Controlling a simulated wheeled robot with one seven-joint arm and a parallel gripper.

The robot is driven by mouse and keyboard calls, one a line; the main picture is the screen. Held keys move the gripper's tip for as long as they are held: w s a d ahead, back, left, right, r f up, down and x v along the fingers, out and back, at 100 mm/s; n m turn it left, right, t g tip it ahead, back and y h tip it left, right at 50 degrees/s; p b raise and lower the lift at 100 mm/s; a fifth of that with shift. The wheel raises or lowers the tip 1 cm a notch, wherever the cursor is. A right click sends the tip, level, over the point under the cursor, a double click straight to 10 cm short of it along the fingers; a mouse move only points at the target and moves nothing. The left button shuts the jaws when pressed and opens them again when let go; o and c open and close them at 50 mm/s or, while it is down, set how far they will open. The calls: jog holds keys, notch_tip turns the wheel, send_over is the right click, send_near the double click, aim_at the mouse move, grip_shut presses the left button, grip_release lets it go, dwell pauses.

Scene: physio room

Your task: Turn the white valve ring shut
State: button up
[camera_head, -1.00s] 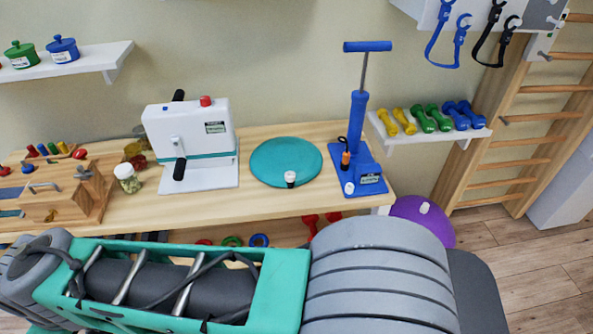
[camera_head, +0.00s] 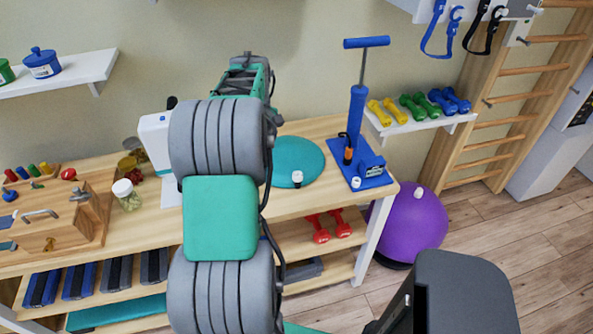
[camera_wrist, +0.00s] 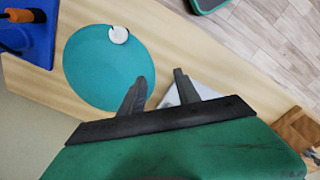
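A teal round cushion (camera_head: 292,160) lies on the wooden table, partly hidden by my arm in the head view. A small white round valve piece (camera_head: 297,177) sits at its near edge; I take this as the valve ring. In the wrist view the white valve (camera_wrist: 118,34) is at the upper right rim of the cushion (camera_wrist: 95,72). My gripper (camera_wrist: 160,74) has its two dark fingers apart with nothing held between them. It is over the table beside the cushion, apart from the valve. In the head view my arm hides the gripper.
A blue pump (camera_head: 357,125) stands right of the cushion, with another white cap (camera_head: 355,182) on its base. A white machine (camera_head: 155,140) is partly behind my arm. A jar (camera_head: 125,194) and wooden box (camera_head: 60,220) stand left. A purple ball (camera_head: 415,225) is on the floor.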

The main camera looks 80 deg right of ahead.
send_over(298, 172)
jog(key=a, duration=0.1)
jog(key=f, duration=0.3)
jog(key=shift+s+m, duration=0.25)
jog(key=shift+m, duration=0.05)
notch_tip(298, 172, down, 7)
jog(key=shift+w+f+p, duration=0.1)
jog(key=shift+p, duration=0.5)
jog(key=shift+c, duration=0.3)
grip_shut()
